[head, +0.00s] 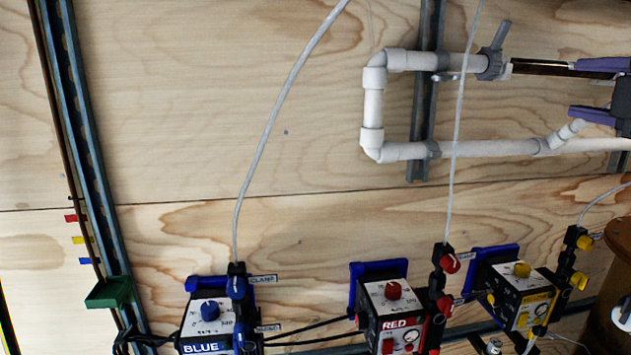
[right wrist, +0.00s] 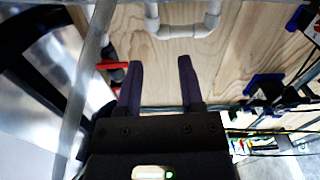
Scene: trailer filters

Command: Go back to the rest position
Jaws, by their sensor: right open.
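My right gripper (head: 574,90) comes in at the right edge of the head view, in front of the white pipe loop. Its two purple fingers are spread apart. In the right wrist view the gripper (right wrist: 160,62) is open, with nothing between the fingertips but plain plywood behind. The white pipe (head: 373,108) is fixed to the wall, with a grey valve (head: 490,65) on its upper run. It also shows beyond the fingers in the wrist view (right wrist: 180,31). My left gripper is in neither view.
A blue box (head: 207,320), a red box (head: 391,310) and a yellow box (head: 520,295) line the bottom of the plywood wall (head: 180,110). Thin white hoses (head: 270,125) rise from the blue and red ones. A metal rail (head: 82,130) runs down the left. Mid-wall is clear.

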